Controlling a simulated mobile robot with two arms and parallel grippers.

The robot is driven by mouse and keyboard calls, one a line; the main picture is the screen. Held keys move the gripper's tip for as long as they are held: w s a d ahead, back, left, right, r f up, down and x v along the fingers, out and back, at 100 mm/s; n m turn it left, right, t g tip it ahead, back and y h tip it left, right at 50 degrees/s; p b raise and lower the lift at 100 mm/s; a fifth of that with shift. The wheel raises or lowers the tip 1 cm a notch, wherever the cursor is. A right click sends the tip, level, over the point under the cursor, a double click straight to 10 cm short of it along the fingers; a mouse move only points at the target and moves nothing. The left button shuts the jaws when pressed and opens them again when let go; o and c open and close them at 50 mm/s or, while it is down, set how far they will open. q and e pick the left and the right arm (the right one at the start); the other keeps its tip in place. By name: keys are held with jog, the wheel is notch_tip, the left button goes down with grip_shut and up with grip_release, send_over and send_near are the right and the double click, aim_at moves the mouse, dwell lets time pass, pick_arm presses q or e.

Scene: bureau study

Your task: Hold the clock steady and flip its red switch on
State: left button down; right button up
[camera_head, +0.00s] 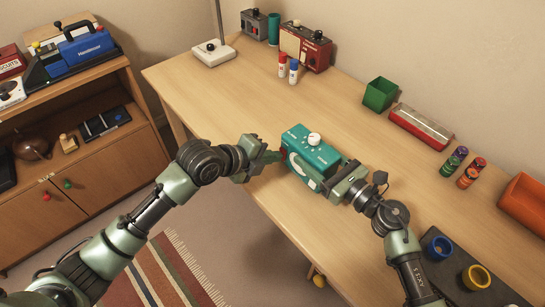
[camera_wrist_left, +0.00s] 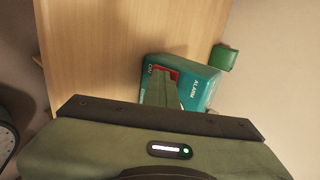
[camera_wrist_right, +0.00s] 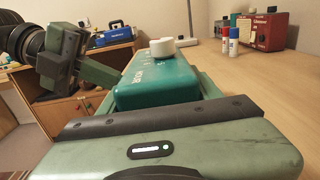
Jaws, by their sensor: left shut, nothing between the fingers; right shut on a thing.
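The teal clock (camera_head: 318,155) stands on the desk near its front edge, with a white knob on top. It also shows in the left wrist view (camera_wrist_left: 205,84) and the right wrist view (camera_wrist_right: 155,88). My right gripper (camera_head: 326,184) is shut on the clock from its right end. My left gripper (camera_head: 277,156) is shut and empty, its tips at the clock's left end. In the left wrist view its fingers lie in front of the red switch area (camera_wrist_left: 173,72), partly hiding it. I cannot tell whether the tips touch the switch or how it is set.
Red and blue bottles (camera_head: 287,70) and a red radio (camera_head: 306,46) stand behind. The desk left of the clock is clear.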

pick_arm(q)
jog(key=shift+w+d+r, duration=0.1)
jog(key=shift+d+r, duration=0.05)
jog(key=shift+r, duration=0.3)
jog(key=s+a, duration=0.2)
jog(key=shift+s+a+f, duration=0.1)
jog(key=shift+s+a, duration=0.1)
jog(key=shift+a, duration=0.15)
jog(key=v, duration=1)
jog(key=shift+s+a+f, duration=0.15)
jog(key=shift+s+a, duration=0.1)
jog(key=shift+a, duration=0.05)
jog(key=shift+f, duration=0.1)
jog(key=shift+s+a+f, duration=0.2)
jog(key=shift+a+f, duration=0.05)
jog(key=shift+d, duration=0.1)
